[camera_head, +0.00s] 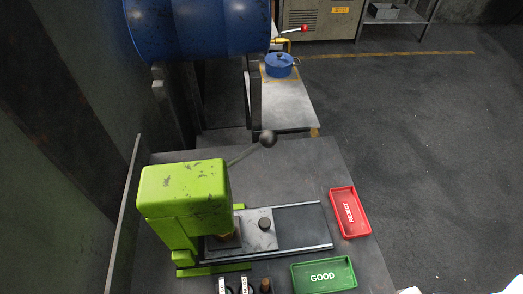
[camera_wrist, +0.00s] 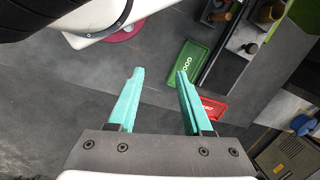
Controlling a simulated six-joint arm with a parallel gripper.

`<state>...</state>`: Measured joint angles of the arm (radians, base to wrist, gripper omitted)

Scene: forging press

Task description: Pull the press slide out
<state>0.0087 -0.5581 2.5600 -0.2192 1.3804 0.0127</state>
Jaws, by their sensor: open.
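The green press (camera_head: 183,195) stands on the dark table at the left of the head view. Its slide (camera_head: 258,232) is a grey plate with a dark round knob (camera_head: 265,224) on top. The slide's left part is under the press head and hidden. Two rails (camera_head: 305,229) run to the right of it, with a bare stretch between them. In the wrist view the knob (camera_wrist: 250,47) shows at the upper right. The fingers are not visible in the head view.
A red REJECT tray (camera_head: 350,212) and a green GOOD tray (camera_head: 323,275) sit beside the rails. Several small upright items (camera_head: 245,286) stand at the front edge. A lever with a dark ball (camera_head: 267,138) rises behind the press. A blue drum (camera_head: 200,28) is at the back.

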